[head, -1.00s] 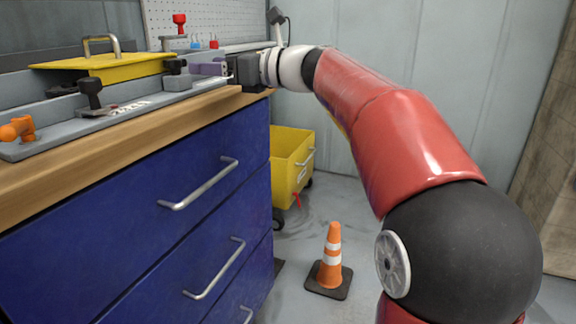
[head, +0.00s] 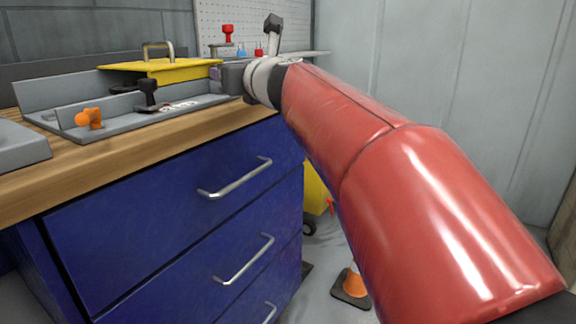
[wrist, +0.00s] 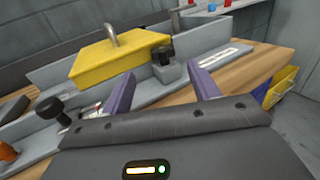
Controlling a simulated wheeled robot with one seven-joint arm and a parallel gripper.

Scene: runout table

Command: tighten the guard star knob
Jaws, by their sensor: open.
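A yellow guard cover (head: 165,68) with a metal handle lies over the grey fixture on the bench; the wrist view also shows the cover (wrist: 110,62). A black knob (wrist: 163,54) on a grey block stands beyond my fingers in the wrist view. Another black knob (head: 147,92) stands upright on the fixture's front, with an orange knob (head: 90,118) to its left. I cannot tell which one is the guard star knob. My gripper (wrist: 163,86) is open, its two purple fingers apart with nothing held; in the head view it is mostly hidden by its own body.
The wooden bench top (head: 110,155) sits on blue drawers (head: 180,215) with metal handles. A red knob (head: 228,33) stands behind. A grey block (head: 20,146) is at the left edge. A yellow bin (head: 316,190) and an orange cone (head: 354,281) stand on the floor, partly hidden by my arm.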

